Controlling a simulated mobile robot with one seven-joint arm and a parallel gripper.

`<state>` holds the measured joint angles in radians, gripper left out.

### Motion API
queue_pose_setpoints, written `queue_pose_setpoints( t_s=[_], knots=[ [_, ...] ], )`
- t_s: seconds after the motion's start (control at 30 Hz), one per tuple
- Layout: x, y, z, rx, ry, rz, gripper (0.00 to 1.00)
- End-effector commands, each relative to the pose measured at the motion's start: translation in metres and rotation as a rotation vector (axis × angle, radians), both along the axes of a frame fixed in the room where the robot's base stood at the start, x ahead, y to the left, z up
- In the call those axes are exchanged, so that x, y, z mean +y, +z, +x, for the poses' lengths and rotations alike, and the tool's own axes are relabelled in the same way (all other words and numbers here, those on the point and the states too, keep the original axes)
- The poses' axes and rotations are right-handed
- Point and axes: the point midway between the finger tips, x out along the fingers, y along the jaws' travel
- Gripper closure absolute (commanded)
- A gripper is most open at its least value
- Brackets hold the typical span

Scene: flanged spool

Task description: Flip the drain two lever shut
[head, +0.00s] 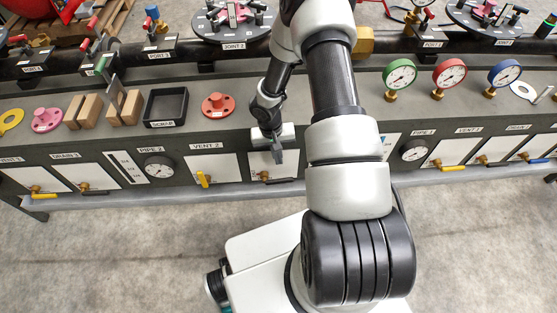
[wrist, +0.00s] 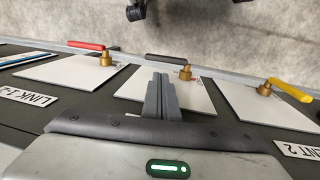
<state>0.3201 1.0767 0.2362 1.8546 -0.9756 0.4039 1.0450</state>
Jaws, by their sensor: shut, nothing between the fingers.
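A lever with a black handle (wrist: 166,62) sits on a brass valve (wrist: 186,73) at the lower edge of a white plate, just past my fingertips in the wrist view. The handle lies along the bench edge. In the head view this dark handle (head: 281,181) points right from its valve, beside the VENT 2 plate. No drain two label is readable here; my gripper covers the area above the plate. My gripper (wrist: 160,77) is shut and empty, its fingertips over the plate close to the lever. It also shows in the head view (head: 278,158). I cannot tell whether it touches the lever.
In the wrist view, a yellow lever (wrist: 290,90) stands to the right by the VENT 2 label, and a red lever (wrist: 86,46) to the left. Gauges (head: 400,75), wooden blocks (head: 82,110) and a black tray (head: 166,106) stand on the bench. My arm hides part of the panel.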

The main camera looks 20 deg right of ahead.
Motion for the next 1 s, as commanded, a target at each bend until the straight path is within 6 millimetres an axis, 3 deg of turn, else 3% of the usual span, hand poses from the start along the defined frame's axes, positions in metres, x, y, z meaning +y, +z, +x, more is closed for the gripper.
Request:
queue_pose_setpoints(
  t_s=[0.03, 0.1, 0.43, 0.63, 1.0],
  knots=[
    [-0.001, -0.019, -0.001, 0.002, 0.0, 0.002, 1.0],
    [-0.003, -0.035, -0.002, 0.003, 0.0, 0.002, 1.0],
    [-0.011, -0.094, -0.004, 0.002, 0.0, 0.001, 1.0],
    [-0.013, -0.108, -0.004, 0.001, 0.002, -0.001, 1.0],
    [-0.013, -0.11, -0.005, 0.001, 0.001, -0.001, 1.0]
  ],
)
